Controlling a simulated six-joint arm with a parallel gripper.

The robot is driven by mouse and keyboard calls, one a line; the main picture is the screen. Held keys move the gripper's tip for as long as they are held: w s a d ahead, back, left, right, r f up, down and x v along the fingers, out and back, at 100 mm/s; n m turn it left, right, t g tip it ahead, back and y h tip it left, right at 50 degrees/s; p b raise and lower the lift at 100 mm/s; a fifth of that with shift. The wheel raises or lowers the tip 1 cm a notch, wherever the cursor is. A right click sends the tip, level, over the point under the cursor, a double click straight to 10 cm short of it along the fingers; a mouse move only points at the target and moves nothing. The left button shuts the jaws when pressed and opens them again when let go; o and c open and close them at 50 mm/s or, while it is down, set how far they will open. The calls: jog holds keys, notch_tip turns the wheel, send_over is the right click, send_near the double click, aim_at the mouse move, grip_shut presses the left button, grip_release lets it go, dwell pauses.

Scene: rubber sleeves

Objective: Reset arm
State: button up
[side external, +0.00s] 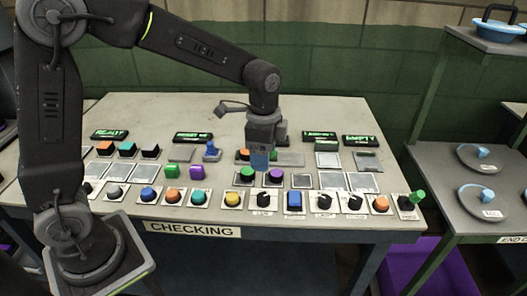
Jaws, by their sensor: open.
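My gripper (260,158) points down over the middle of the grey control table (330,108), just above the rows of buttons and pads. A small blue part shows at its tip; I cannot tell whether it belongs to the gripper or lies beneath it. The fingertips are small and partly lost against the panel. A green button (247,174) and a purple button (276,174) are just below it. No rubber sleeve can be made out between the jaws.
Small display signs (193,137) stand along the back of the button rows. Shelves (480,211) with round plates stand at right. A purple bin (425,262) is below. The table's back is mostly clear.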

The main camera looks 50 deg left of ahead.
jog(key=s+a+r+n+t, duration=0.2)
jog(key=s+r+n, duration=0.2)
jog(key=s, duration=0.5)
jog(key=s+a+r+n+t, duration=0.1)
jog(key=s+r+n+t, duration=0.2)
jog(key=s+r+n, duration=0.2)
jog(key=s+n, duration=0.2)
jog(key=s, duration=0.2)
jog(key=shift+s+a+t, duration=0.2)
jog(key=shift+a+t, duration=0.1)
jog(key=shift+a, duration=0.1)
